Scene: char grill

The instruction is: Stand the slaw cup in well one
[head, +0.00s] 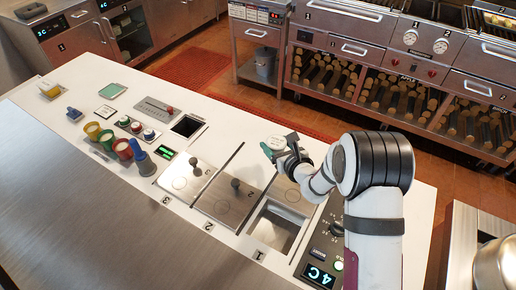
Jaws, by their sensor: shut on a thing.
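My gripper (279,153) is at the end of my arm, above the counter behind well one. It is shut on a small pale-green and whitish thing (272,144), which seems to be the slaw cup. The dark jaws hide part of it, and its tilt and contents are too small to tell. Well one (276,232) is the open rectangular recess in front of my gripper, with a "1" label at its front edge. Its lid is off and its inside looks empty. The cup is apart from the well.
Wells two (226,203) and three (186,180) wear flat metal lids with dark knobs. A control panel (322,262) reading "4C" is right of well one. White counter is clear behind the lids.

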